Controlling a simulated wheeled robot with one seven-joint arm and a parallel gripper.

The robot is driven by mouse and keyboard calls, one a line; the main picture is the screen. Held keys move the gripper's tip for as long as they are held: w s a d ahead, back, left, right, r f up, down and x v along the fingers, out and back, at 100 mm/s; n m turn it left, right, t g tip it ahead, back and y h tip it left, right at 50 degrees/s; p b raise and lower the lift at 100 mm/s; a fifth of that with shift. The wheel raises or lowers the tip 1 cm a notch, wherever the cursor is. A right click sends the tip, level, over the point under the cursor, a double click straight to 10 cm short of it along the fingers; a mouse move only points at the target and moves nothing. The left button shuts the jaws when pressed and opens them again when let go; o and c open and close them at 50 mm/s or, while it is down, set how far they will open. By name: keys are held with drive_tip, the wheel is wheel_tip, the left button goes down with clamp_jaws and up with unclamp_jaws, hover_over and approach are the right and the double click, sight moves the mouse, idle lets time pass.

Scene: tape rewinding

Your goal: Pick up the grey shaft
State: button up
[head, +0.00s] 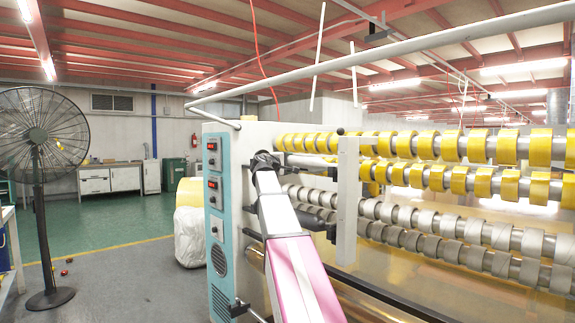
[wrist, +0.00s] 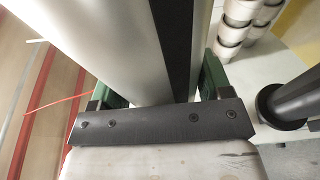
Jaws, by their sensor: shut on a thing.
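The grey shaft (wrist: 115,40) fills the upper middle of the wrist view, with a broad black stripe along its length. The green fingers of my gripper (wrist: 158,88) are on both sides of it, shut on the shaft. In the head view my gripper (head: 266,161) is a dark shape at the left ends of the machine's shafts, beside the blue and white side panel. The held part of the shaft cannot be clearly told apart there. My arm hides part of the machine front.
Shafts with yellow rolls (head: 425,145) and grey rolls (head: 418,216) run to the right. A white upright post (head: 347,200) stands just right of my gripper. The control panel (head: 215,200) is at its left. A black fan (head: 38,150) stands far left on open floor.

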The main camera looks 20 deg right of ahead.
drive_tip(key=shift+r, duration=0.5)
drive_tip(key=r, duration=0.3)
drive_tip(key=shift+a+r, duration=0.2)
drive_tip(key=shift+r, duration=0.05)
drive_tip(key=s+a+r, duration=0.4)
drive_tip(key=a+r, duration=0.3)
drive_tip(key=a, duration=0.3)
drive_tip(key=shift+a, duration=0.35)
drive_tip(key=shift+w+r, duration=0.1)
drive_tip(key=shift+r, duration=0.35)
drive_tip(key=shift+r, duration=0.75)
drive_tip(key=shift+r, duration=0.35)
drive_tip(key=w+a+v, duration=0.1)
drive_tip(key=w+v, duration=0.1)
drive_tip(key=v, duration=0.7)
drive_tip(key=w+a+v, duration=0.1)
drive_tip(key=w+v, duration=0.1)
drive_tip(key=v, duration=0.8)
drive_tip(key=shift+s+a+r, duration=0.2)
drive_tip(key=shift+a+r, duration=0.05)
drive_tip(key=shift+a, duration=0.25)
idle(0.5)
